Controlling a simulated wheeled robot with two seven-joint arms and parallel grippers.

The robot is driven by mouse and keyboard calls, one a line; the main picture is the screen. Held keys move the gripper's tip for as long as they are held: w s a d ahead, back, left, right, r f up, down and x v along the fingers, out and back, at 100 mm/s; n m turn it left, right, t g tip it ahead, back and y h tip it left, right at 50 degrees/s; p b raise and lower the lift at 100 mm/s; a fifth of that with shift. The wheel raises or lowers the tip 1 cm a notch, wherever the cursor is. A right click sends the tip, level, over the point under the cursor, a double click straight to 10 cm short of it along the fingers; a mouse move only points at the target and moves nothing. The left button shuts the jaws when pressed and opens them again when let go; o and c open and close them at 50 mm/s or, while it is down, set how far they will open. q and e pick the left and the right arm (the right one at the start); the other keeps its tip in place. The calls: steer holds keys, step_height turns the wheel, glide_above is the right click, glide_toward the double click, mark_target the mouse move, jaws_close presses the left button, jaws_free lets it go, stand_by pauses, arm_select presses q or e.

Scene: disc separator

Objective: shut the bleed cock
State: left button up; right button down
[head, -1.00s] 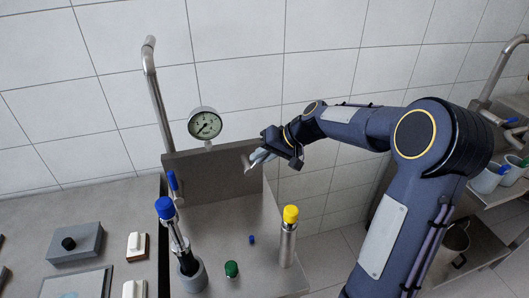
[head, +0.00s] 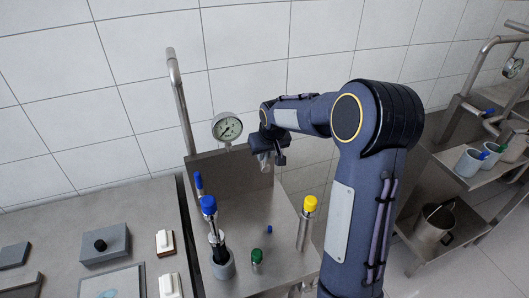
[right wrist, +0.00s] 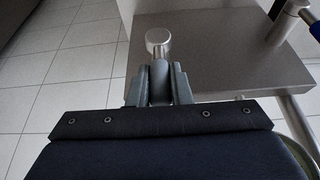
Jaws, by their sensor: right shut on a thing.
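My right gripper (head: 266,161) is at the upper right part of the steel back panel (head: 225,175), right of and below the pressure gauge (head: 227,127). In the right wrist view its two grey fingers (right wrist: 159,88) are shut on a grey stem with a round metal end (right wrist: 158,42). This looks like the bleed cock's handle, but its body and base are hidden, so I cannot tell for sure. A blue-handled lever (head: 198,183) stands at the panel's left side. My left gripper is not in view.
On the steel bench stand a blue-capped upright tool (head: 209,205), a yellow-capped cylinder (head: 309,204) and a small green-capped piece (head: 256,256). A bent steel pipe (head: 181,95) rises at the left. A rack with cups (head: 470,162) and a pot (head: 435,222) is at the right.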

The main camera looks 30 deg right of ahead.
steer(key=shift+f, duration=0.1)
stand_by(0.4)
steer(key=c, duration=1.3)
jaws_free()
steer(key=b+v, duration=0.1)
steer(key=v, duration=0.7)
steer(key=shift+a, duration=0.1)
